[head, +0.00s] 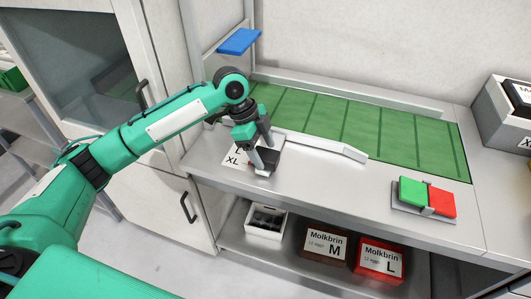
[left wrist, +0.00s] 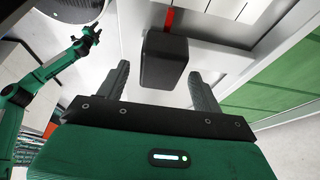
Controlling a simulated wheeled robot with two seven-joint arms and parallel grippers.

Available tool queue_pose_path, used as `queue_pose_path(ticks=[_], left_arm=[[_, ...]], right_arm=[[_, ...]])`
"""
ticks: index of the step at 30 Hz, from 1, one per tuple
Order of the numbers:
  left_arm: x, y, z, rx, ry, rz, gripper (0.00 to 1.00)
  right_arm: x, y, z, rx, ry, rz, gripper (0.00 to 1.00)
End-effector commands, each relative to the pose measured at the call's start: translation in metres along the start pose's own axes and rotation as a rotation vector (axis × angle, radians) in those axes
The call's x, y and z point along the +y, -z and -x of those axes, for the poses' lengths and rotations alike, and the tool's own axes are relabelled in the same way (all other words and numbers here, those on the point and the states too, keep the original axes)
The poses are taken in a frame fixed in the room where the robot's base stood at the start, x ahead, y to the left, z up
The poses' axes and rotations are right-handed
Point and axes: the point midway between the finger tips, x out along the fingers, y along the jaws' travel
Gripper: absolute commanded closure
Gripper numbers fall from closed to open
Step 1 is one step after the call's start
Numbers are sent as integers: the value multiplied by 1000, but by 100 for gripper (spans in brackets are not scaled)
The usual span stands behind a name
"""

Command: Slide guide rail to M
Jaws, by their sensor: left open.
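The guide rail (head: 325,146) is a pale bar with a bent end, lying along the front of the green conveyor. A black block (left wrist: 165,60), apparently its handle, sits at the rail's left end, with a red pointer (left wrist: 168,20) beyond it in the left wrist view. My left gripper (head: 262,148) is open, its fingers on either side of the block with visible gaps. My right gripper (left wrist: 88,38) shows small in the left wrist view.
The green conveyor (head: 380,133) runs behind the rail. Green and red buttons (head: 427,196) stand on the counter at the right. Below are a white bin (head: 265,221), an M box (head: 325,247) and an L box (head: 379,260). The counter's middle front is clear.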

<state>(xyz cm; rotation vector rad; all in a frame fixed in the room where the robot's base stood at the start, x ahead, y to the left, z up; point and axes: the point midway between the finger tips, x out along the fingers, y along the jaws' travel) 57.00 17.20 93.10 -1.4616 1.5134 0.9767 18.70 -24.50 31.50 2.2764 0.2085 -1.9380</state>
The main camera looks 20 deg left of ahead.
Motion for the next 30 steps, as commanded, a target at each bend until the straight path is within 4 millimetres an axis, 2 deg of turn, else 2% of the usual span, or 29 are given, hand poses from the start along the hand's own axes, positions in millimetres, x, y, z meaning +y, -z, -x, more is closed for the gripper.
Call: queue_pose_path(ticks=[6, 15, 24, 30], left_arm=[[0, 0, -17, 0, 0, 0, 33], [0, 0, -19, 0, 1, 0, 35], [0, 0, -18, -1, 1, 0, 94], [-5, 1, -16, 0, 1, 0, 96]], right_arm=[[1, -3, -1, -4, -1, 1, 64], [1, -3, -1, -3, -1, 2, 64], [1, -2, -1, 0, -1, 1, 64], [1, -1, 4, 7, 0, 0, 64]])
